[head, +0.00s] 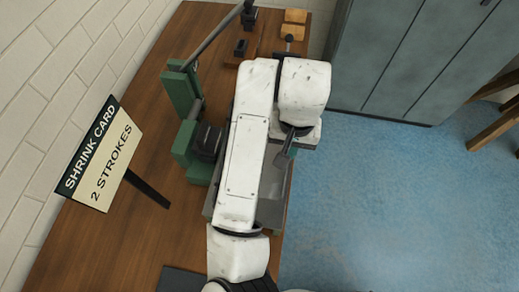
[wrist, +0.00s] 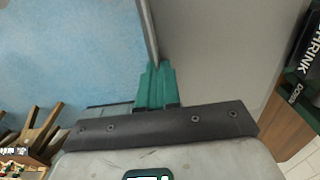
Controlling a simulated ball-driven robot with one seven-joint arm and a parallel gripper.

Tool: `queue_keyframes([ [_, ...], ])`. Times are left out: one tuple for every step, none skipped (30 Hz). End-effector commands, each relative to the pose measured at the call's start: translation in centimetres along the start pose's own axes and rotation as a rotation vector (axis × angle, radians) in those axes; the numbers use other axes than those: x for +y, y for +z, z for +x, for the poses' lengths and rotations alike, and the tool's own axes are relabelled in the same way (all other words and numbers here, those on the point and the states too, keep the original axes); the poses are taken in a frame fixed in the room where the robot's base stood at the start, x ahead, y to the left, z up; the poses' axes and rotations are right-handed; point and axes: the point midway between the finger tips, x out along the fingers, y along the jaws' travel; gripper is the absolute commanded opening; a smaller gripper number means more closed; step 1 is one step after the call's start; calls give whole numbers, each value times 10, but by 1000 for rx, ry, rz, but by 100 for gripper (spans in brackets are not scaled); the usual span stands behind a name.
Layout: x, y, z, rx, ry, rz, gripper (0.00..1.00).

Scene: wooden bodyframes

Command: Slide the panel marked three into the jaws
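A grey sheet-metal panel (head: 271,205) shows partly from under my white arm, at the bench's right edge. In the wrist view the panel (wrist: 215,50) fills the upper right, with a thin upright edge at the teal fingertips. My gripper (head: 291,147) is shut on this edge; its teal fingertips (wrist: 156,86) also show in the wrist view. No number can be read on the panel. The green shrinker machine (head: 184,92) stands left of my arm, with a dark jaw block (head: 208,140). My arm hides the space between the jaws and the panel.
A sign reading "SHRINK CARD 2 STROKES" (head: 101,152) stands at the left by the brick wall. A long lever (head: 215,36) rises from the machine. Small blocks (head: 292,28) lie at the bench's far end. Grey cabinets (head: 420,55) stand beyond open blue floor (head: 400,210).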

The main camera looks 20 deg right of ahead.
Motion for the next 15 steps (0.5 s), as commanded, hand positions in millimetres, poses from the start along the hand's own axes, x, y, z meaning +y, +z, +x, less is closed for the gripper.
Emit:
queue_keyframes([
  [0, 0, 0, 1, 0, 0, 0],
  [-1, 0, 0, 1, 0, 0, 0],
  [-1, 0, 0, 1, -1, 0, 0],
  [-2, 0, 0, 1, -1, 0, 0],
  [-3, 0, 0, 1, -1, -1, 0],
  [-4, 0, 0, 1, -1, -1, 0],
  [-5, 0, 0, 1, -1, -1, 0],
  [-6, 0, 0, 1, -1, -1, 0],
  [-7, 0, 0, 1, -1, -1, 0],
  [-7, 0, 0, 1, -1, -1, 0],
  [-8, 0, 0, 1, -1, -1, 0],
  [-9, 0, 0, 1, 0, -1, 0],
  [-10, 0, 0, 1, 0, -1, 0],
  [-11, 0, 0, 0, 0, -1, 0],
  [-12, 0, 0, 0, 0, 0, 0],
])
